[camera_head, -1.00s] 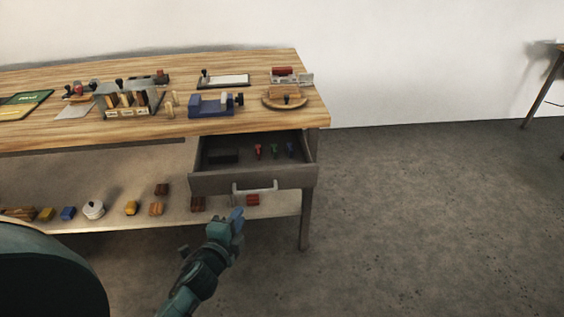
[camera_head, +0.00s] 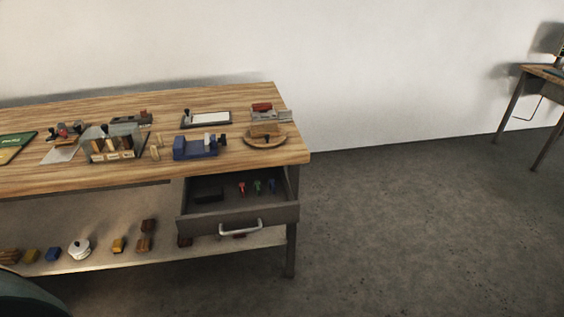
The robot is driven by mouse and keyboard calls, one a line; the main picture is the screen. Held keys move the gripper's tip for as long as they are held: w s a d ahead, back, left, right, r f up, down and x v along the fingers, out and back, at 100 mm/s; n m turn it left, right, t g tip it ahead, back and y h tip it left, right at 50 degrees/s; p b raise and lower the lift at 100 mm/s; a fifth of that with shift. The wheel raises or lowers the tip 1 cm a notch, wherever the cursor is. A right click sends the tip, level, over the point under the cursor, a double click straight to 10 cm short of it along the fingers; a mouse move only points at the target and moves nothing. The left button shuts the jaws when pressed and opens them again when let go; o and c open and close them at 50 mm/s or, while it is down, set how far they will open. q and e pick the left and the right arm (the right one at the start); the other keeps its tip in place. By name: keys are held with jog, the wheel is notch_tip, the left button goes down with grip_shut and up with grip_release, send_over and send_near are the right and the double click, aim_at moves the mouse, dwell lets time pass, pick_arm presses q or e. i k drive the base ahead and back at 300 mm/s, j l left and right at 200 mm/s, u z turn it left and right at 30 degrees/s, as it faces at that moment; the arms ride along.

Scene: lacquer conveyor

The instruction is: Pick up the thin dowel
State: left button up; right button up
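Small pale wooden pegs (camera_head: 156,149) stand on the workbench top, just right of a grey rack (camera_head: 112,153) that holds several wooden pieces. They are too small to tell which, if any, is the thin dowel. Neither of my grippers is in the head view.
The wooden workbench (camera_head: 240,168) carries a blue vise (camera_head: 190,147), a round wooden board (camera_head: 265,143) and a white-topped tray (camera_head: 208,119). Its drawer (camera_head: 238,217) is pulled open, with small coloured tools inside. The lower shelf (camera_head: 190,253) holds blocks and a white pot (camera_head: 79,249). Floor at right is clear.

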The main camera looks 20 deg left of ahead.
aim_at(160, 139)
jog(key=i+j+u, duration=0.2)
jog(key=u, duration=0.2)
jog(key=i+j+u, duration=0.15)
jog(key=u, duration=0.2)
jog(key=i+u, duration=0.6)
jog(key=u, duration=0.15)
jog(key=k+j, duration=0.1)
jog(key=k, duration=0.25)
jog(key=k+j+z, duration=0.1)
jog(key=z, duration=0.9)
jog(key=k+j+z, duration=0.1)
jog(key=j+z, duration=0.35)
jog(key=k+j+z, duration=0.15)
jog(key=j+z, duration=0.3)
